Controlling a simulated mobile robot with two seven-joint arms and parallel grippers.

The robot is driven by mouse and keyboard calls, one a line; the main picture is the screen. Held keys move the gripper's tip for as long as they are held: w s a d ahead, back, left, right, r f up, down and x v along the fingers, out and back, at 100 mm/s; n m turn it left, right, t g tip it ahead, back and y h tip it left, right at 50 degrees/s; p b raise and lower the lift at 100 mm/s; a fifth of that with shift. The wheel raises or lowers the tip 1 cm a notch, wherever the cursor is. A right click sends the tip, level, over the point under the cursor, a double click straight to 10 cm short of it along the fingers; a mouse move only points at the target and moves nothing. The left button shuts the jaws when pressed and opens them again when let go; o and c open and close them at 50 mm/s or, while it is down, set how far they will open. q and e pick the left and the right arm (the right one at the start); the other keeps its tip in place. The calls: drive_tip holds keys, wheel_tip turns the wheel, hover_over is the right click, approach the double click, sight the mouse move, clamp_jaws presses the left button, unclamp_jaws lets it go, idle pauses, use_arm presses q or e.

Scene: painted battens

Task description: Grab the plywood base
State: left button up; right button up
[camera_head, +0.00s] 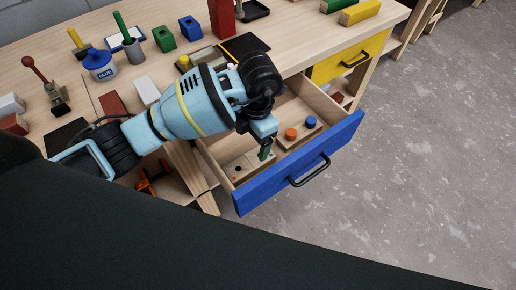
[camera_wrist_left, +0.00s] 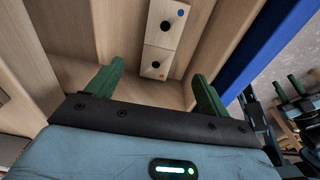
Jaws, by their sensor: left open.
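My left gripper (camera_head: 265,150) points down into the drawer, open and empty. In the wrist view its green fingers (camera_wrist_left: 156,88) stand apart, with the board beyond the gap, not between them. Green fingers at the right of the wrist view seem to be my right gripper (camera_wrist_left: 275,90); its opening is unclear.
The drawer's blue front (camera_head: 300,165) and wooden walls enclose the space around the gripper. The workbench (camera_head: 300,45) above holds several tools and blocks.

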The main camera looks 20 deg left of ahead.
sight(250, 162)
use_arm(q)
wheel_tip(250, 162, down, 2)
drive_tip(key=shift+w+f, duration=0.1)
drive_tip(key=shift+w+f+b, duration=0.1)
drive_tip(key=shift+w+b, duration=0.1)
drive_tip(key=shift+b, duration=0.1)
drive_tip(key=shift+w, duration=0.1)
drive_tip(key=shift+s, duration=0.25)
drive_tip(key=shift+s+a+f, duration=0.1)
drive_tip(key=shift+s+f, duration=0.05)
drive_tip(key=shift+f, duration=1.1)
drive_tip(key=shift+s+a+f, duration=0.1)
drive_tip(key=shift+s+f, duration=0.05)
drive_tip(key=shift+f, duration=1.05)
drive_tip(key=shift+s+a+f, duration=0.1)
drive_tip(key=shift+s+f, duration=0.05)
drive_tip(key=shift+f, duration=1.1)
use_arm(e)
drive_tip(key=shift+s+f, duration=0.2)
drive_tip(key=shift+f, duration=0.5)
use_arm(q)
drive_tip(key=shift+c, duration=0.3)
